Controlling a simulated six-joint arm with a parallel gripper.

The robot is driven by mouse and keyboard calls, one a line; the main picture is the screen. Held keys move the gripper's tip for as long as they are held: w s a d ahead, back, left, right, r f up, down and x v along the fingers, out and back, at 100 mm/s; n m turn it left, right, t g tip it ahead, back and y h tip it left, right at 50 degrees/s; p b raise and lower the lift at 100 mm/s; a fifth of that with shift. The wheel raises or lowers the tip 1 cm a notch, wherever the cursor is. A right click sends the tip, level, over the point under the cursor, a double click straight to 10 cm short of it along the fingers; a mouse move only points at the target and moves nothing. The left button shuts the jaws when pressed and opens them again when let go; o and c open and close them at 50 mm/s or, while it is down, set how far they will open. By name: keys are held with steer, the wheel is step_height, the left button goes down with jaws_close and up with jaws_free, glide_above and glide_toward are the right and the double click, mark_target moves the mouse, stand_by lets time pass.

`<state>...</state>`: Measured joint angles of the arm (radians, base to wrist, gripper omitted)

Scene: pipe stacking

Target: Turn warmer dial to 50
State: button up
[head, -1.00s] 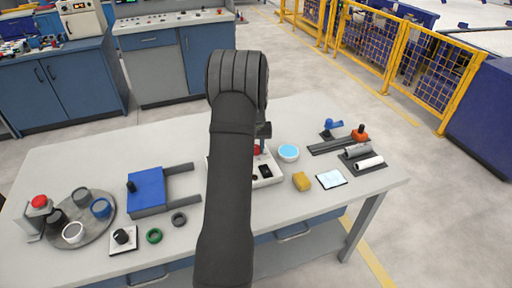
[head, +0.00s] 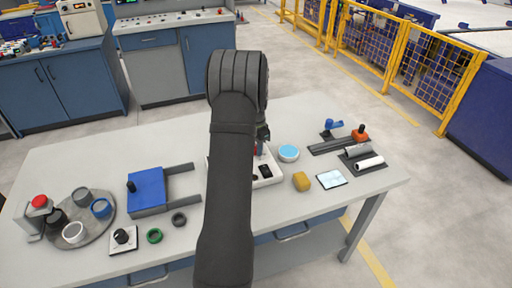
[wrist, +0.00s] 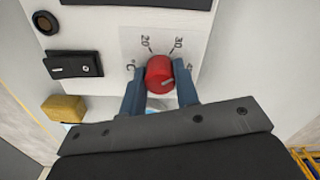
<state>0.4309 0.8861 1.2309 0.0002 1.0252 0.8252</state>
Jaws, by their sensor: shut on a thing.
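The warmer dial (wrist: 159,76) is a round red knob with a pale pointer line, on the warmer's white panel (wrist: 108,28) in the wrist view. The marks 20 and 30 and a °C sign show beside it; another mark at the right is partly hidden by a finger. The pointer line lies toward the lower right of the knob. My gripper (wrist: 160,68) has its two blue fingers shut on the dial, one on each side. In the head view the white warmer (head: 270,181) is partly hidden behind my arm, and the dial is mostly covered.
A black rocker switch (wrist: 74,66) and a round dark button (wrist: 46,22) sit on the panel. A yellow sponge (head: 301,181), a blue-topped round dish (head: 288,153) and a tablet (head: 331,179) lie right of the warmer. A blue plate fixture (head: 148,188) stands left.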

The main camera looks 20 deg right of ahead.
steer(key=m, duration=0.5)
steer(key=shift+r+m, duration=0.1)
steer(key=shift+m, duration=0.2)
steer(key=m, duration=0.9)
steer(key=shift+w, duration=0.1)
steer(key=m, duration=0.4)
steer(key=shift+d, duration=0.1)
steer(key=shift+m, duration=0.4)
steer(key=o, duration=1)
steer(key=shift+c, duration=0.2)
steer(key=shift+r, duration=0.1)
